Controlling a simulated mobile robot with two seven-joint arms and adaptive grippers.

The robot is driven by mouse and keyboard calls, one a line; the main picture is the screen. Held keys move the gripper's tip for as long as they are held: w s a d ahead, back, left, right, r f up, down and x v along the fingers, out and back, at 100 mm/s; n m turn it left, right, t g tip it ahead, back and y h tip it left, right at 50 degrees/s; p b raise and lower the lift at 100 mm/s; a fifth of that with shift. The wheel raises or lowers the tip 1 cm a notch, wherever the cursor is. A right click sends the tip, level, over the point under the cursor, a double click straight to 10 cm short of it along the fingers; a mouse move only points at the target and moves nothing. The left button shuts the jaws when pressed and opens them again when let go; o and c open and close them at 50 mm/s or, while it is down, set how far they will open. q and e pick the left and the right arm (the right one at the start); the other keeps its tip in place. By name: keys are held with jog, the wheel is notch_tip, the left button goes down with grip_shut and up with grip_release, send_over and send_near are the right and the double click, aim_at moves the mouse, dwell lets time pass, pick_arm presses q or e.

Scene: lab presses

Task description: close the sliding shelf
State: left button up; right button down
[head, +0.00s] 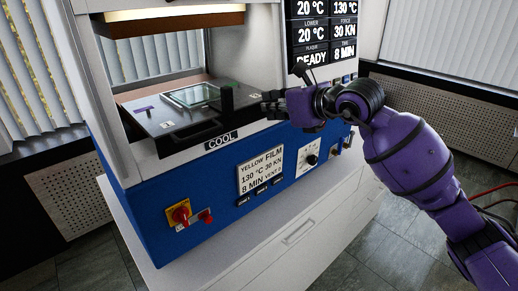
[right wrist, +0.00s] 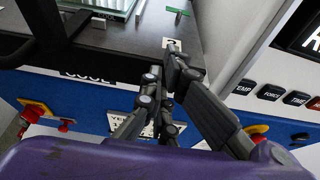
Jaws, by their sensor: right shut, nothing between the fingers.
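The sliding shelf (head: 150,118) is a dark flat plate in the open bay of the press. My right gripper (head: 272,105) is shut and empty, at the right end of the shelf's front edge. In the right wrist view the shelf (right wrist: 120,38) spans the top, and the closed fingertips (right wrist: 168,68) are close to its front right corner, by a small pale label. I cannot tell whether they touch it. My left gripper is not in view.
The press has a blue front panel (head: 225,195) with a red knob on a yellow plate (head: 179,213) and a printed card (head: 261,171). A display (head: 322,30) stands at the upper right. The white cabinet top (head: 200,245) below the panel is clear.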

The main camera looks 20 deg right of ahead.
aim_at(263, 102)
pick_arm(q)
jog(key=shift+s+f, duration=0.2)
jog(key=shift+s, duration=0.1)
pick_arm(e)
jog(key=shift+w+a, duration=0.25)
jog(key=shift+w, duration=0.35)
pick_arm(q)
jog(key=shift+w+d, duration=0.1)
pick_arm(e)
jog(key=shift+w, duration=0.1)
jog(key=shift+w+a, duration=0.25)
jog(key=shift+w, duration=0.25)
jog(key=shift+w+a, duration=0.2)
jog(key=shift+w, duration=0.25)
jog(key=shift+w+a+b, duration=0.2)
jog(key=shift+w+a, duration=0.05)
jog(key=shift+w, duration=0.35)
jog(key=shift+w+a+b, duration=0.15)
jog(key=shift+w+a, duration=0.05)
jog(key=shift+w, duration=0.35)
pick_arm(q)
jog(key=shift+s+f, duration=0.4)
pick_arm(e)
jog(key=shift+w+a, duration=0.15)
jog(key=shift+w, duration=0.2)
